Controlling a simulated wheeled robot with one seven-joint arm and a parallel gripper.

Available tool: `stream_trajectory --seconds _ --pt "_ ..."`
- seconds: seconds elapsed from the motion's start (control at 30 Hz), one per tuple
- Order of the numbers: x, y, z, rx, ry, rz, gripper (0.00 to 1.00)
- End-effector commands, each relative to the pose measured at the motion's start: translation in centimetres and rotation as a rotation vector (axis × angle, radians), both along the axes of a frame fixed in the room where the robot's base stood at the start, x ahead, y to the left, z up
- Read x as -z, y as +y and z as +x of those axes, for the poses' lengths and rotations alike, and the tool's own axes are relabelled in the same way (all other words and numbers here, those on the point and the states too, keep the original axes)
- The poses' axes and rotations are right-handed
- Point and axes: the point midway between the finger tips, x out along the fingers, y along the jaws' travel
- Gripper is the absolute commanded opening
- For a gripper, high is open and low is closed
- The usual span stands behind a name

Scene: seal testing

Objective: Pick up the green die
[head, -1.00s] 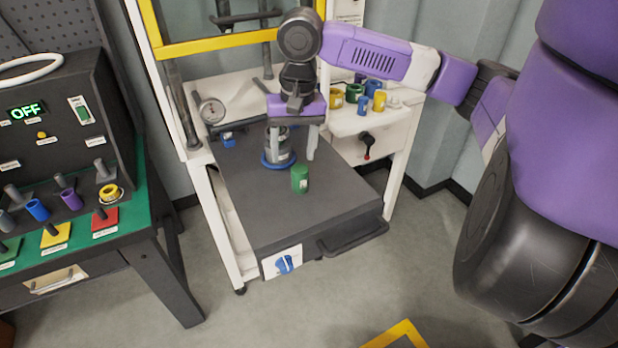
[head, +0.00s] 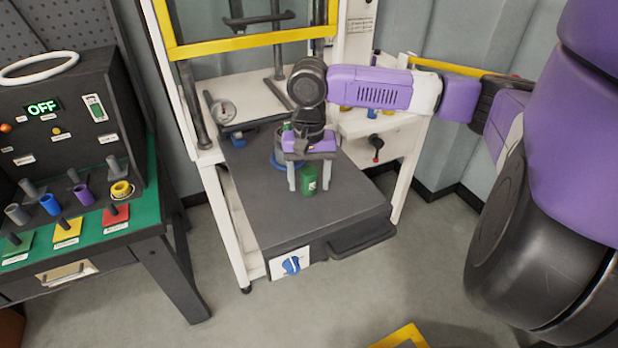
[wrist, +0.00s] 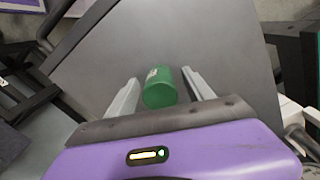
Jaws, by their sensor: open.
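The green die (head: 308,181) is a small green cylinder with a pale label, standing on the dark grey platform. In the wrist view the green die (wrist: 160,88) sits between the two pale fingers, near their tips. My gripper (head: 309,184) is open, with one finger on each side of the die. The top of the die is partly hidden by the gripper in the head view.
The dark platform (head: 330,220) has free room in front of the die. A blue ring base (head: 280,162) with a metal cylinder stands just behind my gripper.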

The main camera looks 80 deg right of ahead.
Motion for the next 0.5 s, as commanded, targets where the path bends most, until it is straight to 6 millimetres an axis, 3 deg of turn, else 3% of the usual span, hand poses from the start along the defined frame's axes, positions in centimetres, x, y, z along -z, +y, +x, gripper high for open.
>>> stream_trajectory --seconds 0.17,0.4,0.47,0.5 --pt "0.01 -0.02 0.01 0.000 0.000 0.000 0.59" --pt "-0.01 -0.02 0.01 0.000 0.000 0.000 0.12" --pt "-0.02 -0.02 0.01 0.000 0.000 -0.001 0.00" --pt "-0.02 -0.02 0.01 0.000 0.000 -0.001 0.00"
